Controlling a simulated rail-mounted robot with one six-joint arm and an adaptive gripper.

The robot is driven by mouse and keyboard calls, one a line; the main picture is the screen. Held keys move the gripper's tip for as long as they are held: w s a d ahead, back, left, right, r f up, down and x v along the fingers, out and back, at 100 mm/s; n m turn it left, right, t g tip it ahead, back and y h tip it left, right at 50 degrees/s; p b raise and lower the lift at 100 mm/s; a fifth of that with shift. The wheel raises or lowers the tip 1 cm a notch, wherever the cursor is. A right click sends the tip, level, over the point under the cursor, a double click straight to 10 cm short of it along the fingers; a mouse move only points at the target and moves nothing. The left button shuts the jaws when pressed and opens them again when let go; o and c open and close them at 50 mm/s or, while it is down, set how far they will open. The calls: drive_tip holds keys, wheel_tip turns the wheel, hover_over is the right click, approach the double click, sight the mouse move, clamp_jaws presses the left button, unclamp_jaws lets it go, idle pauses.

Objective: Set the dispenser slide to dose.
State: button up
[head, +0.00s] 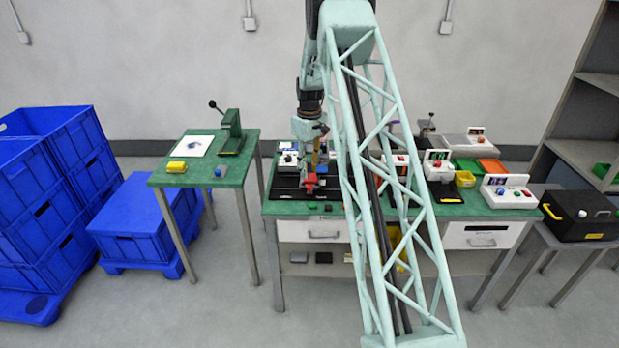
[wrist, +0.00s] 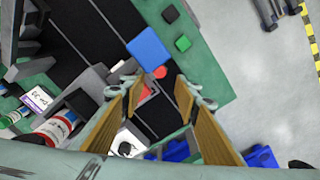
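My gripper (wrist: 160,90) is open in the wrist view, its two yellow-brown fingers apart with teal tips. In the head view my gripper (head: 319,158) points down over a black board on the green bench, above a small red part (head: 310,182). In the wrist view a blue block (wrist: 149,48) and a round red knob (wrist: 160,72) lie just beyond the fingertips, and another red part (wrist: 146,92) shows beside the left finger. I cannot tell which of these is the dispenser slide, or its setting. No contact with the fingers is visible.
The black board (wrist: 90,35) has grey fixtures close to the left finger. Black and green blocks (wrist: 183,43) lie on the green bench top nearby. White devices (head: 507,191) stand farther right. A press (head: 233,132) stands on the left table. Blue crates (head: 140,222) stand at far left.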

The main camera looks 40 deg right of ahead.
drive_tip(key=shift+r, duration=2.3)
drive_tip(key=shift+c, duration=0.3)
